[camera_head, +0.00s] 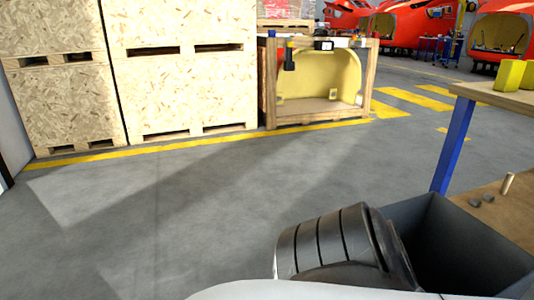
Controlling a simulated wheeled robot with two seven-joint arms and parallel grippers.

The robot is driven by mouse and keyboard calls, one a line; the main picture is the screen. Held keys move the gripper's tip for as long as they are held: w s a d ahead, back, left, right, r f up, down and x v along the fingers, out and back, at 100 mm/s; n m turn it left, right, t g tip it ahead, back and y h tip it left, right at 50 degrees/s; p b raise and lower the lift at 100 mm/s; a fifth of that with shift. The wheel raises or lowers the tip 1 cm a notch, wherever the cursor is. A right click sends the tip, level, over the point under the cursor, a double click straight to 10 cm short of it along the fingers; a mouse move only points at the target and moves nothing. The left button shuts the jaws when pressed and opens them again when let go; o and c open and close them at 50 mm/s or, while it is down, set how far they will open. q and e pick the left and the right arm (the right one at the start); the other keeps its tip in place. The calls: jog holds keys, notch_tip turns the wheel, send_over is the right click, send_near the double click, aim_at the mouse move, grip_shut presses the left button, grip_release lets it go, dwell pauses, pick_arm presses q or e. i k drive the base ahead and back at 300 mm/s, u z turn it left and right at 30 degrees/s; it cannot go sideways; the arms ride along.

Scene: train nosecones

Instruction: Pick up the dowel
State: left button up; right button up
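A small, pale wooden cylinder, which looks like the dowel (508,183), stands upright at the right edge of the head view. It is on a brown wooden surface (512,212), close to some small dark grey pieces (481,200). A dark ribbed arm link of mine shows at the bottom, left of a dark grey open bin. Neither of my grippers is in view, so whether they are open or shut is hidden.
The dark grey bin (432,215) stands in front of the brown surface. A workbench (500,97) with a blue leg and yellow blocks (509,75) is at right. Wooden crates (180,90) line the back left. The grey floor in the middle is clear.

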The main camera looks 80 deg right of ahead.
aim_at(503, 189)
jog(key=i, duration=0.65)
jog(key=z, duration=2.6)
jog(key=i, duration=3.5)
jog(key=z, duration=3.45)
jog(key=i, duration=1.25)
jog(key=u, duration=0.6)
